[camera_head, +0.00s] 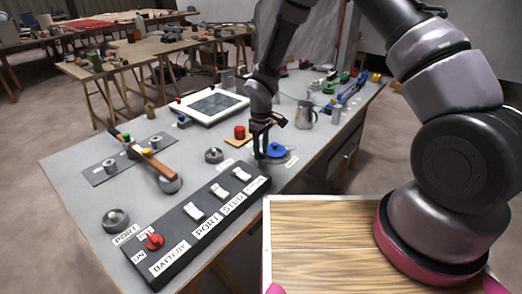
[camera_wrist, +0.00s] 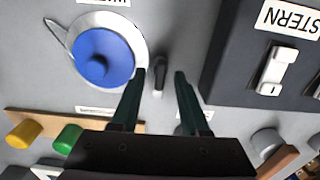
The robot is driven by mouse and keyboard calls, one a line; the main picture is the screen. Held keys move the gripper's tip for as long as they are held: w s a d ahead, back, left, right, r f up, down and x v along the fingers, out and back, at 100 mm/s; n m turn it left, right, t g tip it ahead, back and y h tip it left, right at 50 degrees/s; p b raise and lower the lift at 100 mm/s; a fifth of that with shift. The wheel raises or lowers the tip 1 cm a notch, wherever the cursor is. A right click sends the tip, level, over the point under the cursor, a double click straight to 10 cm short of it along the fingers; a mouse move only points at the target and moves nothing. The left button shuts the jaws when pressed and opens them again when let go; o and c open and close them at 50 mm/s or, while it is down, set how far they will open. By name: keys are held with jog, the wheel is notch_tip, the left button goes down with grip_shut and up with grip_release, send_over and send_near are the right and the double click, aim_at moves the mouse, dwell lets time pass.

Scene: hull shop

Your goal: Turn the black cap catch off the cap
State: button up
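The blue cap (camera_wrist: 103,57) sits on a round silver plate (camera_wrist: 133,35) in the wrist view, left of my fingers. It also shows in the head view (camera_head: 277,150), beside my gripper. The black cap catch (camera_wrist: 160,75) is a small dark upright piece just right of the plate's edge. My gripper (camera_wrist: 160,76) is open, with one green-black finger on each side of the catch. The left fingertip is close to the cap's rim; I cannot tell whether it touches. In the head view the catch is hidden by my gripper (camera_head: 260,156).
A black switch panel (camera_head: 197,233) with white rockers and a red knob (camera_head: 154,241) runs along the bench front; its STERN end (camera_wrist: 240,55) is right of my fingers. A metal jug (camera_head: 305,115), a red knob (camera_head: 239,132) and a tablet (camera_head: 212,104) stand nearby.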

notch_tip(320, 180, up, 11)
dwell(0.5)
